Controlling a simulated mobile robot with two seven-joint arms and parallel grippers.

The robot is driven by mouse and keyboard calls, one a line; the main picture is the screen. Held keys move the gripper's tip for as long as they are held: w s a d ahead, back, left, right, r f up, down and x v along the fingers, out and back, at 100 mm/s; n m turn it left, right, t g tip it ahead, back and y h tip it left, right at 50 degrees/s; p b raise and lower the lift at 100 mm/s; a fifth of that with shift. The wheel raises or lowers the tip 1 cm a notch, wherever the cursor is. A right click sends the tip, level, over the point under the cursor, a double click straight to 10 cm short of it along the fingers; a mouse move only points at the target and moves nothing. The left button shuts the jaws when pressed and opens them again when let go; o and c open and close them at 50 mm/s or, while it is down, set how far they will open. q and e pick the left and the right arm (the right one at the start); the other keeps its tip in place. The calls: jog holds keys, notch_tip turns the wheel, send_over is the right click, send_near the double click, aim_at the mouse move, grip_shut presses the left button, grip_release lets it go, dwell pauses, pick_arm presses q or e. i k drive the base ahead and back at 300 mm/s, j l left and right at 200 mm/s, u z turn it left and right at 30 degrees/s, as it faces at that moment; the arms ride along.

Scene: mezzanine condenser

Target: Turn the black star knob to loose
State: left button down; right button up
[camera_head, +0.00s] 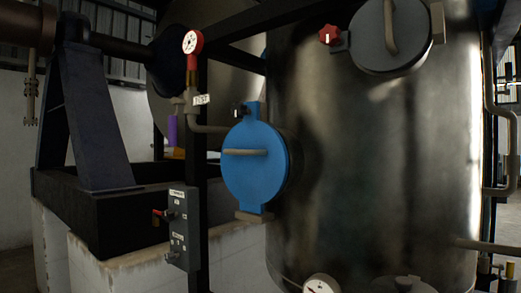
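A small dark knob with a pale mark (241,111) sits at the top left of a round blue hatch cover (255,165). It looks like the black star knob, but it is too small to make out its star shape or setting. The blue cover has a horizontal beige handle (245,152) and stands against the side of a shiny metal tank (375,150). A red star knob (329,35) sits beside a round grey hatch cover (388,35) higher up. Neither of my grippers is in view.
A red-rimmed gauge (192,42) and a pipe stand left of the blue cover. A dark control box (179,228) with a red-handled switch is on a black post. Another gauge (320,285) is at the bottom edge. The space before the blue cover looks clear.

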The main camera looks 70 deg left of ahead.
aim_at(239, 110)
jog(key=u, duration=2.35)
